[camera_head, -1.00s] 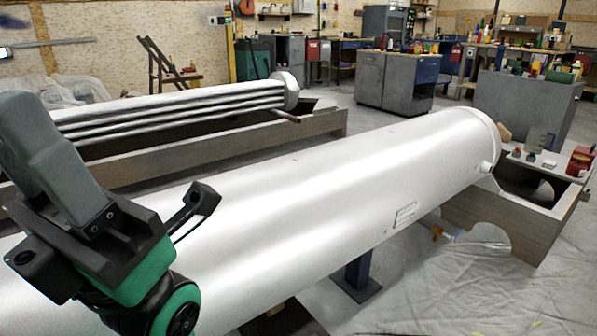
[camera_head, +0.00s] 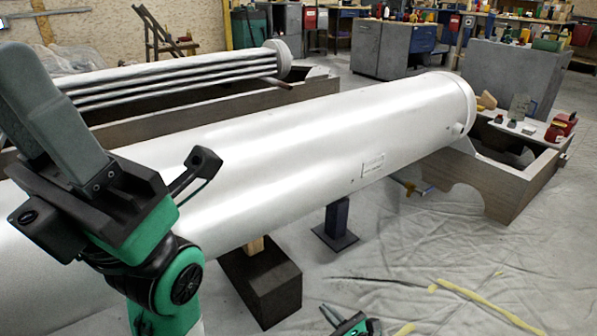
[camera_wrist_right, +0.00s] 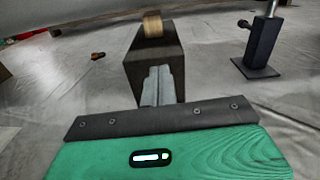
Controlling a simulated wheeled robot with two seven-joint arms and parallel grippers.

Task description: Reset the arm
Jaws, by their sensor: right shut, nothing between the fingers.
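My right gripper (camera_head: 332,313) shows small at the bottom edge of the head view, low over the sheeted floor, green and dark with grey fingers. In the right wrist view its grey fingers (camera_wrist_right: 157,85) are together, with nothing between them. They point toward a dark block (camera_wrist_right: 153,50), which also shows in the head view (camera_head: 262,285). My left arm comes in from the left, large and close, in front of the big white cylinder. Its left gripper (camera_head: 50,115) has a grey finger part pointing up and left; the gap between fingers is hidden.
The white cylinder (camera_head: 290,150) spans the view. A dark stand (camera_head: 336,225) is under it, also in the wrist view (camera_wrist_right: 260,50). A wooden crate (camera_head: 490,185) stands at right with small items on top. Yellow strips (camera_head: 480,305) lie on the sheeted floor; the lower right is mostly clear.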

